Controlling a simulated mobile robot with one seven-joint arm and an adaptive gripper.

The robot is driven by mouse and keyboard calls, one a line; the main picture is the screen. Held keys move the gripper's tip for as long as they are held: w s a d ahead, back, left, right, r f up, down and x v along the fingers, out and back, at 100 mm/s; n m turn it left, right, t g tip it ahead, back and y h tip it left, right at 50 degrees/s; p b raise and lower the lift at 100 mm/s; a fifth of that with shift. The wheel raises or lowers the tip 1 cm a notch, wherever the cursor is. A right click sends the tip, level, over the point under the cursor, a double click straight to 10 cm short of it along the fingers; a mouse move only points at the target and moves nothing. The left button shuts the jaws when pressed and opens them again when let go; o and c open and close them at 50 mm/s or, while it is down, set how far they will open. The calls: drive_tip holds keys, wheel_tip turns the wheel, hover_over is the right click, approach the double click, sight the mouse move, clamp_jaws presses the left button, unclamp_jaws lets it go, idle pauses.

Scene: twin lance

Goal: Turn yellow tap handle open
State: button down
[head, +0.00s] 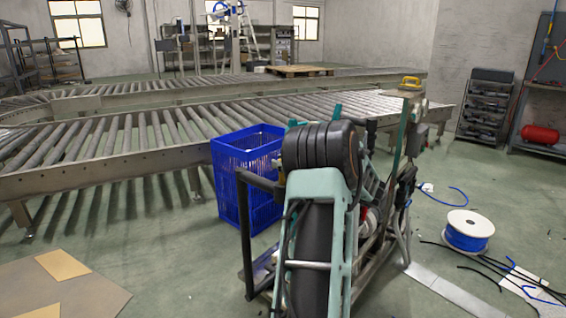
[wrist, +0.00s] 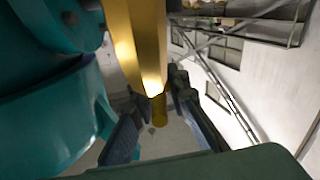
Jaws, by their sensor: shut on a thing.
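In the wrist view a long yellow handle (wrist: 148,50) comes down from the top edge, beside a large teal body (wrist: 55,115) at the left. My gripper (wrist: 160,112) has its two dark fingers on either side of the handle's lower end and is shut on it. How far the handle is turned cannot be told. In the head view my arm stands in the middle and hides my gripper and most of what lies behind it. Teal parts (head: 338,111) show just behind the arm.
A blue crate (head: 232,190) stands left of my arm, before the roller conveyor (head: 100,150). A cable spool (head: 468,230) and loose cables lie on the floor at right. The floor at front left holds flat cardboard (head: 95,295).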

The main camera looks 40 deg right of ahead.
drive_tip(key=shift+d+r, duration=0.2)
drive_tip(key=shift+r, duration=0.05)
drive_tip(key=c, duration=2.1)
unclamp_jaws()
drive_tip(key=shift+o, duration=0.4)
drive_tip(key=shift+f, duration=0.1)
drive_tip(key=s, duration=0.8)
drive_tip(key=s+d, duration=0.1)
drive_tip(key=s, duration=0.3)
